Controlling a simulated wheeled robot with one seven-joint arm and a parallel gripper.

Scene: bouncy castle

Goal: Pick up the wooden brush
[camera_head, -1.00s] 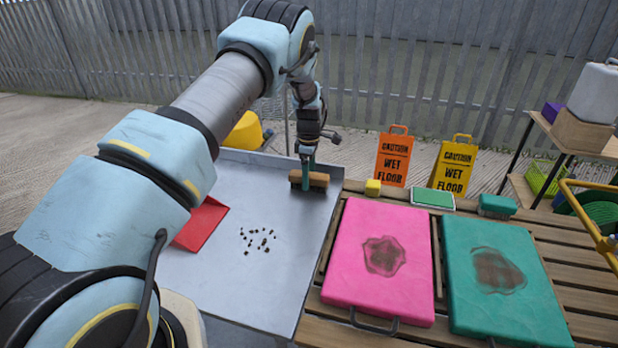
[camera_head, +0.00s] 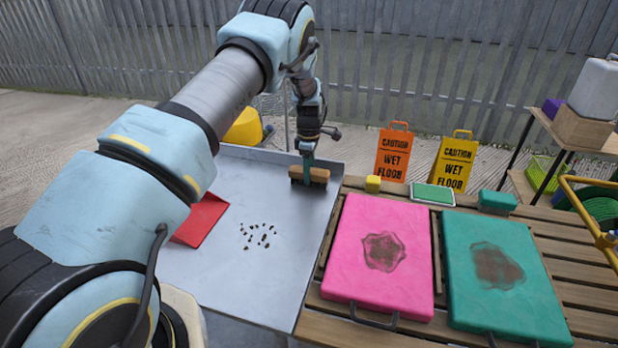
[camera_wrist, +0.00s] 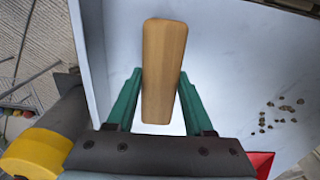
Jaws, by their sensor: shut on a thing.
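The wooden brush (camera_head: 318,175) is at the far right part of the grey metal tray (camera_head: 215,280), with its wooden back upward and dark bristles below. My gripper (camera_head: 308,168) reaches down from above with its green fingers on either side of the brush. In the wrist view the brush (camera_wrist: 163,70) shows as a long wooden block between the two green fingers, and my gripper (camera_wrist: 160,100) is shut on it. Whether the bristles touch the tray floor is hard to tell.
A red dustpan (camera_head: 200,220) and dark crumbs (camera_head: 258,237) lie in the tray. Pink (camera_head: 380,255) and green (camera_head: 500,275) pads lie on the slatted table to the right. A yellow sponge (camera_head: 373,184) and two wet-floor signs (camera_head: 393,155) stand behind.

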